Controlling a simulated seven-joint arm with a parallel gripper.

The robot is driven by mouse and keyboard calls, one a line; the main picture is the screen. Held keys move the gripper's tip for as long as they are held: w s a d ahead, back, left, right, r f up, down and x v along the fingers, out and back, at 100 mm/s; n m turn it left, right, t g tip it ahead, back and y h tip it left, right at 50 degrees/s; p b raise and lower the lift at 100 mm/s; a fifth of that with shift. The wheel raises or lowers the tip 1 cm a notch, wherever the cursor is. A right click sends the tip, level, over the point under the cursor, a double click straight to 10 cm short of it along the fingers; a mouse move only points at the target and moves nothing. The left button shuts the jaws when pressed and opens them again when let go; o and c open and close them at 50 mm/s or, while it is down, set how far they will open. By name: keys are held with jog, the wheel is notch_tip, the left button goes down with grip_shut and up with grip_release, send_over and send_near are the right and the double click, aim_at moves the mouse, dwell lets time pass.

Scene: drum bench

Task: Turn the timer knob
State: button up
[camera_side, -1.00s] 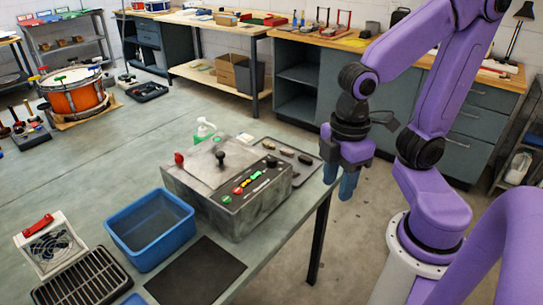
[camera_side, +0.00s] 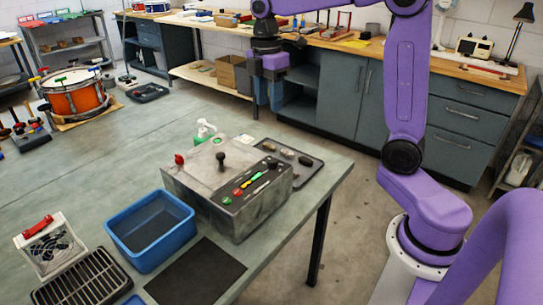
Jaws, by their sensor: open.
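A grey metal box (camera_side: 215,185) stands on the bench near its right end. A black knob (camera_side: 221,158) stands up from its top, and a red knob (camera_side: 179,159) sits at its back left corner. Its sloped front panel (camera_side: 253,188) carries green buttons and coloured controls. I cannot tell which of these is the timer knob. My gripper (camera_side: 269,105) is open and empty, pointing down. It appears above and behind the box in the picture, apart from it and touching nothing.
A blue bin (camera_side: 150,257), a dark mat (camera_side: 196,273), a black grille (camera_side: 82,281) and a small fan (camera_side: 52,247) lie in front and left of the box. A dark tray (camera_side: 306,168) and a green-and-white bottle (camera_side: 204,129) are close by it.

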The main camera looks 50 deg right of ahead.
send_near(272, 160)
jog(key=f, duration=0.8)
jog(key=shift+s+f, duration=0.25)
jog(key=shift+f, duration=0.1)
jog(key=c, duration=0.8)
